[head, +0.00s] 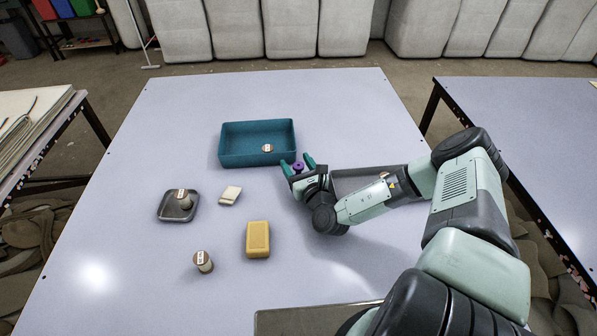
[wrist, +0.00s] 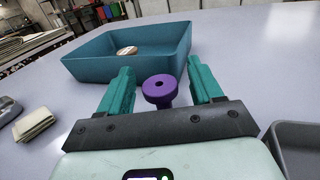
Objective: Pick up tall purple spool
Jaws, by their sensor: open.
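The tall purple spool (head: 298,166) stands upright on the table, just in front of the right part of the teal bin. In the wrist view the spool (wrist: 160,90) shows its round top flange with a centre hole, and its lower part is hidden behind my gripper's body. My gripper (head: 299,162) is open around the spool, with one teal finger on each side. In the wrist view a gap shows between the spool and each finger of my gripper (wrist: 157,82).
The teal bin (head: 233,157) holds a small labelled round item (head: 267,148). A grey tray (head: 345,186) lies right, partly behind my arm.

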